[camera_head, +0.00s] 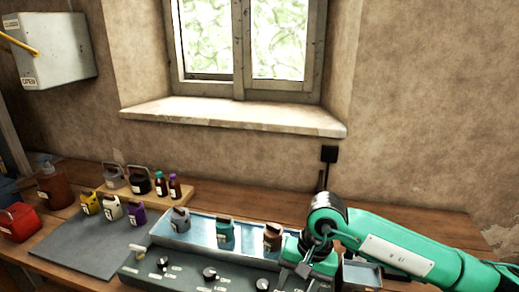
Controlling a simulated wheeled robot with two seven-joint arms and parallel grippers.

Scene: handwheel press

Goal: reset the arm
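My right arm (395,255) is green and comes in from the right edge. It bends at a dark wrist joint and points down over the right end of a grey control box. My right gripper (303,277) is at the bottom edge of the picture, over or in front of that end. Its fingertips are not clear, so I cannot tell whether it is open or holds anything. My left arm and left gripper are not in view.
The control box (185,272) has knobs and a tray (203,240) with several small containers. Left of it are a grey mat (75,249), several bottles and a red box (20,222). A grey wall box (55,52) hangs upper left. The table's back right is clear.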

